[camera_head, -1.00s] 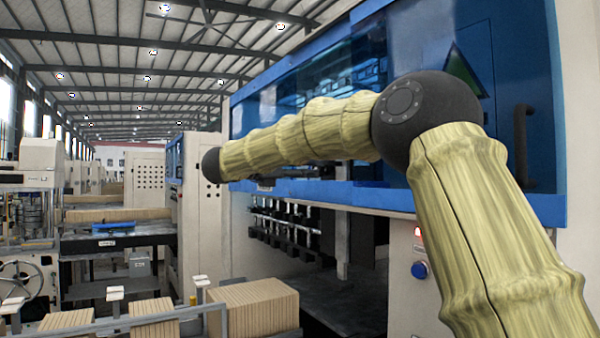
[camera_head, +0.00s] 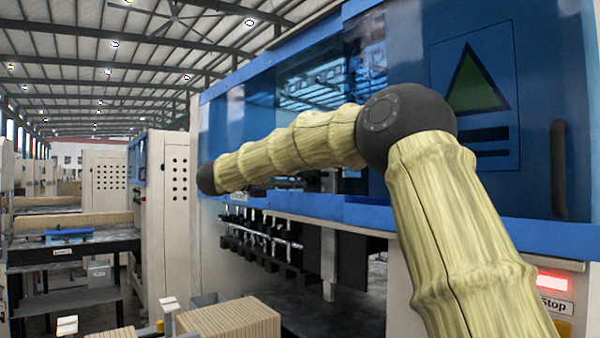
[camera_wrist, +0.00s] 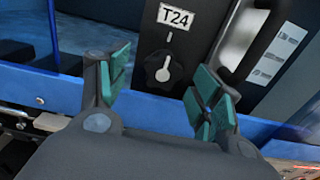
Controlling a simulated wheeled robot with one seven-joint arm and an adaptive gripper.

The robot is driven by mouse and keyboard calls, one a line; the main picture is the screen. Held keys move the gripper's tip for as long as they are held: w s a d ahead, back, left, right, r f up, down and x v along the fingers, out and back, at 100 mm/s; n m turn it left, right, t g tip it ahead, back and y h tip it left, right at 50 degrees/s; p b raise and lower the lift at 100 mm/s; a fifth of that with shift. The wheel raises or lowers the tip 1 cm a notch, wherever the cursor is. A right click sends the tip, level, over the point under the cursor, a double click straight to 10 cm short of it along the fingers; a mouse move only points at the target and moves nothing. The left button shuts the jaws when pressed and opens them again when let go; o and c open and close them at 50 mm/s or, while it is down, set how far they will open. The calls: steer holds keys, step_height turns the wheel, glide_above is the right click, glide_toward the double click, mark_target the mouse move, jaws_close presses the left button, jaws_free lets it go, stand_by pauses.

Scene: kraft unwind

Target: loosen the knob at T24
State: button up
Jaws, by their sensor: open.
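The knob (camera_wrist: 163,68) at T24 is a dark, scalloped dial with a white pointer mark. It sits on a black panel under a white label (camera_wrist: 174,17) reading T24, with a short white mark between them. My gripper (camera_wrist: 160,85) is open in the wrist view, with teal pads on both fingers. The knob shows in the gap between the fingers, beyond the tips; no contact is visible. In the head view, my arm reaches left across the machine front. The gripper and knob cannot be made out there.
The blue and white machine (camera_head: 520,210) fills the right of the head view. Its lower opening holds a row of dark fittings (camera_head: 262,240). A brown stack (camera_head: 228,325) stands in front. A dark handle (camera_wrist: 240,45) stands right of the knob panel.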

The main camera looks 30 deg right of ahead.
mark_target(299, 178)
steer(key=d, duration=0.2)
steer(key=p, duration=0.1)
steer(key=shift+s+d+r, duration=0.2)
steer(key=shift+d+r, duration=0.05)
steer(key=shift+d, duration=0.15)
steer(key=shift+w+d+f, duration=0.2)
steer(key=shift+d, duration=0.1)
steer(key=shift+s, duration=0.1)
steer(key=c, duration=1.1)
